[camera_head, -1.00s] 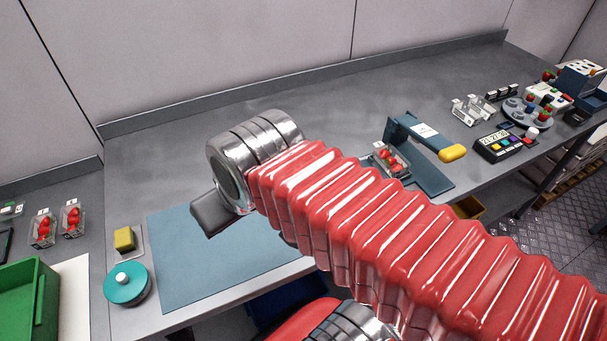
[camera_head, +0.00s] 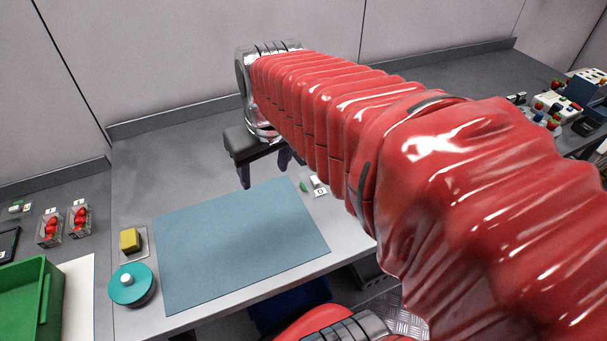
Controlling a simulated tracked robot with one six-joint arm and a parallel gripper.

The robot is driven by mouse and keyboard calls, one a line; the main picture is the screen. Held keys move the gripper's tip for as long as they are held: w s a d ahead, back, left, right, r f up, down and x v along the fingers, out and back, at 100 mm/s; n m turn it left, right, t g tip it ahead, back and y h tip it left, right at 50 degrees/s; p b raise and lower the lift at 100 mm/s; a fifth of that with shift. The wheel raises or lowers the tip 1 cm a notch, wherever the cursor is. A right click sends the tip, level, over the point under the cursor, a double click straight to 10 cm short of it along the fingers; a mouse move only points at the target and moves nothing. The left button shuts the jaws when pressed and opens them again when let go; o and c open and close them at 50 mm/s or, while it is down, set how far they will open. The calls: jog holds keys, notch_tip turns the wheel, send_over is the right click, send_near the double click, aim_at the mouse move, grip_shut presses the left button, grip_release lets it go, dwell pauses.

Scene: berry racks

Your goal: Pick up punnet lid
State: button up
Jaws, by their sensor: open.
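No punnet lid can be made out for certain. My red-sleeved arm covers much of the middle and right of the bench and may hide it. My gripper (camera_head: 265,172) is open with its fingers pointing down, at the back edge of the blue mat (camera_head: 240,250). Nothing shows between the fingers. Two clear punnets with red berries, a left one (camera_head: 49,229) and a right one (camera_head: 79,220), stand on the left bench, well left of my gripper.
A yellow block (camera_head: 130,239) and a teal round pot (camera_head: 132,284) sit left of the mat. A green crate (camera_head: 45,300) is at lower left. Small labelled items (camera_head: 319,186) lie right of the mat. Berry gear (camera_head: 560,102) stands far right. The mat is bare.

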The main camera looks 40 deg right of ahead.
jog(key=w+d+f+m+g, duration=0.1)
jog(key=d+f, duration=0.1)
jog(key=d, duration=0.6)
jog(key=w+d+f+g, duration=0.1)
jog(key=d, duration=0.8)
jog(key=shift+w+f+m, duration=0.35)
jog(key=shift+m, duration=0.05)
send_over(315, 179)
jog(key=shift+s+a+f, duration=0.15)
jog(key=shift+s+f, duration=0.05)
jog(key=shift+f, duration=1.95)
jog(key=shift+s+a+f, duration=0.1)
jog(key=shift+s+f, duration=0.05)
jog(key=shift+f, duration=2)
jog(key=shift+w+d+f, duration=0.1)
jog(key=shift+w+f, duration=0.05)
jog(key=shift+f, duration=1.15)
jog(key=shift+w+d+f, duration=0.1)
jog(key=shift+f, duration=1.2)
jog(key=shift+c, duration=0.3)
